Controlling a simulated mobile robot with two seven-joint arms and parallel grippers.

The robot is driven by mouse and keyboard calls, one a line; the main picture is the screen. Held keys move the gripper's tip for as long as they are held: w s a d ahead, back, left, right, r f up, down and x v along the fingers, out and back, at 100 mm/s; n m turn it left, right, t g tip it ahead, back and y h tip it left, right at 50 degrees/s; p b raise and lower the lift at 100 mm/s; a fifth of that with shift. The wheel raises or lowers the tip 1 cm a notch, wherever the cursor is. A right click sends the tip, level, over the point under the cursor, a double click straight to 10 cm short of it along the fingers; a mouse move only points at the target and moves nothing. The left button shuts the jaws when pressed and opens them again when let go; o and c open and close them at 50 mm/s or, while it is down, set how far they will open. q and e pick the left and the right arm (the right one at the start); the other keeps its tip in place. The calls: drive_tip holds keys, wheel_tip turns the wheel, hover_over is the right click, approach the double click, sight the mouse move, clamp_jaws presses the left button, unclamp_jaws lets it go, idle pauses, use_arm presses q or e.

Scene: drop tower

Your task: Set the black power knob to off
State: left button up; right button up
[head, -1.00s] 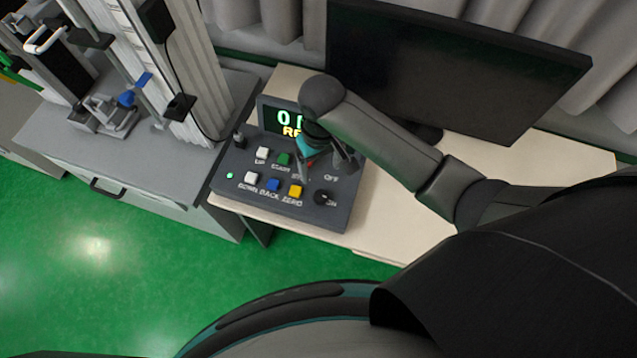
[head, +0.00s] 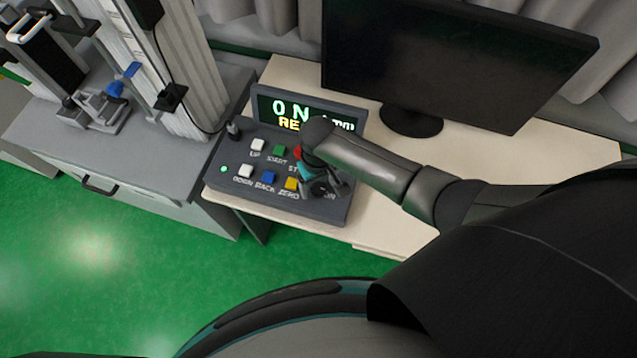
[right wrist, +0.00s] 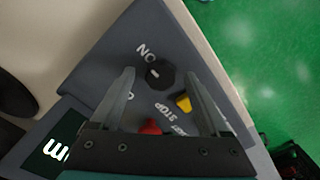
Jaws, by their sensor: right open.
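The black power knob (right wrist: 156,74) sits on the grey control panel (right wrist: 112,60), beside the white "ON" label, in the right wrist view. A light mark shows on its face. In the head view my right arm and gripper largely hide the knob. My right gripper (head: 325,187) is over the panel's right end. In the right wrist view its two fingers (right wrist: 160,80) are spread, pointing towards the knob, which lies between and beyond the tips; I cannot tell whether they touch it. The "OFF" label is mostly hidden. My left gripper is not in view.
A red stop button (right wrist: 150,127) and a yellow zero button (head: 291,184) lie close to the gripper. White, green and blue buttons are farther left. The lit display (head: 290,112) stands behind the panel. A monitor (head: 450,60) stands behind my right arm.

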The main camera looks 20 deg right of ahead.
drive_tip(key=shift+c, duration=0.2)
clamp_jaws()
idle(0.4)
drive_tip(key=n+p, duration=0.2)
drive_tip(key=n, duration=0.1)
drive_tip(key=shift+r, duration=0.1)
drive_tip(key=n+p, duration=0.1)
drive_tip(key=n, duration=0.4)
drive_tip(key=n+p, duration=0.1)
drive_tip(key=n, duration=0.8)
drive_tip(key=shift+s+n, duration=0.1)
drive_tip(key=shift+n, duration=0.3)
idle(0.5)
